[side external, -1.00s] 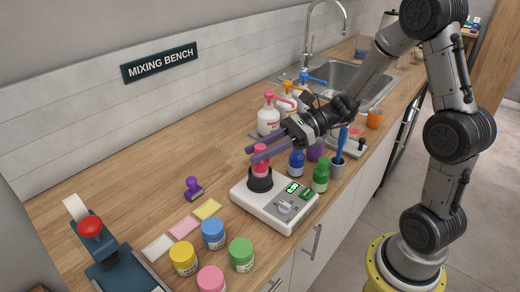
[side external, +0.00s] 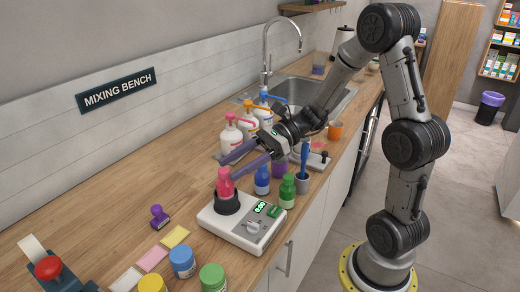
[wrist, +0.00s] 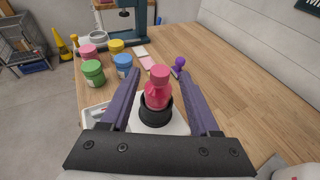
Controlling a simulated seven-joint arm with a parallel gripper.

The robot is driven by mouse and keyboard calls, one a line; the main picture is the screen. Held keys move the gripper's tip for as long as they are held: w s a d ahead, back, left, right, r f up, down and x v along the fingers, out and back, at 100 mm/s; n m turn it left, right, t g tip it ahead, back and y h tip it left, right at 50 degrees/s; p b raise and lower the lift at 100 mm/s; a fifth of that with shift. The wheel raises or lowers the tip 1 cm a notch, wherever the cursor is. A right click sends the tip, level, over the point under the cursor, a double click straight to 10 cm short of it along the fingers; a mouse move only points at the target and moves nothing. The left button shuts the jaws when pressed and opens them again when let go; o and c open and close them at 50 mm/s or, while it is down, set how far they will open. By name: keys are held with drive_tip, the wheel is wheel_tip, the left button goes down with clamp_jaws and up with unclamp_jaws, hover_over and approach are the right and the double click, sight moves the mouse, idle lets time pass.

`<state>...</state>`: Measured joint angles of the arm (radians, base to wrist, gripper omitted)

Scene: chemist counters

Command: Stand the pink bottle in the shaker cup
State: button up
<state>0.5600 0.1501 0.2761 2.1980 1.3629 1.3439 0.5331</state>
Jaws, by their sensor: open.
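The pink bottle (side external: 225,183) stands upright in the black shaker cup (side external: 226,204) on the white shaker (side external: 238,232). In the wrist view the pink bottle (wrist: 158,88) rises out of the black cup (wrist: 155,112), between and beyond my fingers. My gripper (side external: 241,158) is open, its two purple fingers spread and apart from the bottle. In the side view the fingers are just above and behind the bottle's cap. The inside of the cup and the bottle's base are hidden.
Blue (side external: 262,178) and green (side external: 287,190) bottles stand close behind the shaker. White pump bottles (side external: 231,136) stand to the left of my gripper. Coloured jars (side external: 182,262) and a purple stamp (side external: 159,216) are in front. The bench along the wall is clear.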

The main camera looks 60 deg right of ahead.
drive_tip(key=v, duration=0.8)
drive_tip(key=s+a+n+g+h, duration=0.5)
drive_tip(key=s+a+n, duration=0.2)
drive_tip(key=s+n, duration=0.25)
drive_tip(key=s+d+n+t+h, duration=0.1)
drive_tip(key=s+n+t+h, duration=0.1)
drive_tip(key=n, duration=0.5)
drive_tip(key=s+d+r+n+t+h, duration=0.1)
drive_tip(key=s+d+n+h, duration=0.1)
drive_tip(key=n+h, duration=0.3)
drive_tip(key=shift+s+n+t+h, duration=0.4)
drive_tip(key=shift+s+n, duration=0.5)
drive_tip(key=shift+n, duration=0.15)
drive_tip(key=shift+o, duration=0.3)
drive_tip(key=shift+r, duration=0.1)
